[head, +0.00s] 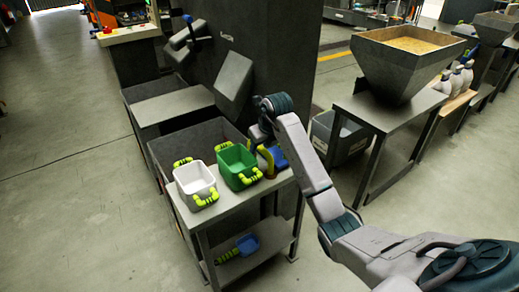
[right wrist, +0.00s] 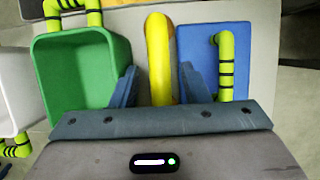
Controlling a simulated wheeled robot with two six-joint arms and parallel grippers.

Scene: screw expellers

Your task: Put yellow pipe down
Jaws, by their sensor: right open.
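The yellow pipe (right wrist: 157,50) is a smooth curved tube in the right wrist view. It lies between the green bin (right wrist: 82,72) and a blue container (right wrist: 205,50). In the head view only part of the pipe (head: 265,160) shows at the right end of the small metal table (head: 222,222), partly hidden by my gripper. My right gripper (right wrist: 158,78) is open, with one blue-grey finger on each side of the pipe's near end. I cannot tell whether the fingers touch it. My left gripper is not in view.
A white bin (head: 195,181) with yellow-green handles stands left of the green bin. A blue scoop-like item (head: 246,244) lies on the lower shelf. A dark machine column (head: 265,55) rises behind the table. A hopper (head: 405,60) stands at right; open floor lies left.

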